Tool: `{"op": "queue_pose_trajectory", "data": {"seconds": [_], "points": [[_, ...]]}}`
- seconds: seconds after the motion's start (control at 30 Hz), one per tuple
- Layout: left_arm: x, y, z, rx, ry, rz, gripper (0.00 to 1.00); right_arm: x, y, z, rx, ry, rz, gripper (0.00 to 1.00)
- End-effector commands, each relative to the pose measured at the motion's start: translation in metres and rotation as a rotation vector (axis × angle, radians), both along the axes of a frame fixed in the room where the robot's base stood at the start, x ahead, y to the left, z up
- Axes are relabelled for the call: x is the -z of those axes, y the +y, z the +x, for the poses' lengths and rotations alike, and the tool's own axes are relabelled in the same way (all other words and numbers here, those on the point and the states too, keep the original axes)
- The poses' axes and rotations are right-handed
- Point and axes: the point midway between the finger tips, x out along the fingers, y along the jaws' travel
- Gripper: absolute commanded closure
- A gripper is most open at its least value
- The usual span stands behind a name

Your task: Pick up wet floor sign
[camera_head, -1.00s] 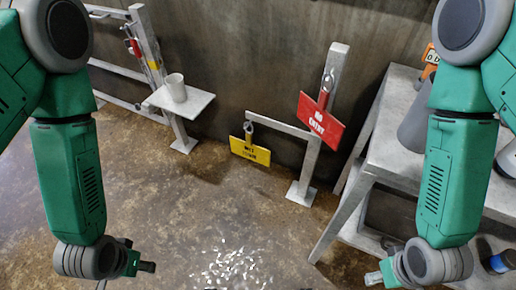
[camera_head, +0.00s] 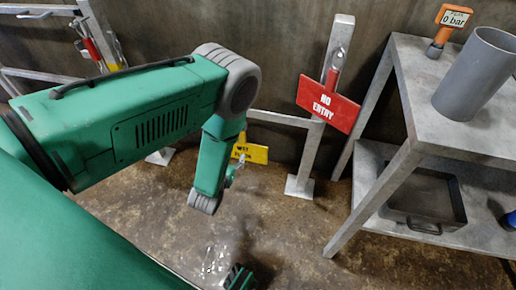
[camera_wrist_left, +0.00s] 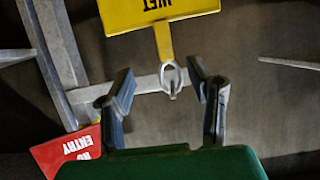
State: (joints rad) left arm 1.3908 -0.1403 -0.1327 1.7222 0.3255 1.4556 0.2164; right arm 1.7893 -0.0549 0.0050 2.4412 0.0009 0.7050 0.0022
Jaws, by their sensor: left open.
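The yellow wet floor sign (camera_head: 257,153) hangs low from a grey horizontal rail in the head view, partly hidden behind my left arm. The left wrist view is upside down. There the sign (camera_wrist_left: 160,12) is at the top, with its yellow stem (camera_wrist_left: 164,42) leading to a metal ring (camera_wrist_left: 174,78) at the rail. My left gripper (camera_wrist_left: 165,82) is open, its two fingers on either side of the ring, apparently not touching it. In the head view the left gripper (camera_head: 235,170) is small beside the sign. My right gripper is not clearly seen.
A red no entry sign (camera_head: 328,103) hangs on the grey post (camera_head: 312,140) right of the yellow sign. A grey table (camera_head: 420,85) at the right holds a grey cylinder (camera_head: 478,75) and an orange gauge (camera_head: 447,28). A dark wall stands close behind.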

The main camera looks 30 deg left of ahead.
Motion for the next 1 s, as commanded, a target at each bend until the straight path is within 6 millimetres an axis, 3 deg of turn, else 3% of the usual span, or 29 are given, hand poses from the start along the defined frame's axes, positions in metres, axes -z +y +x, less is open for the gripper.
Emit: {"op": "queue_pose_trajectory", "data": {"seconds": [0.4,0.63,1.0], "points": [[0.031,0.019,0.065,-0.001,-0.003,-0.005,0.53,0.03,0.0,0.0,0.0,-0.001,0.0,0.6],[0.034,0.023,0.08,0.0,-0.002,-0.005,0.53,0.036,0.0,0.0,0.0,-0.001,0.0,0.6],[0.045,0.036,0.123,0.0,0.0,-0.005,0.53,0.061,-0.001,0.0,0.0,0.0,0.0,0.6]]}}
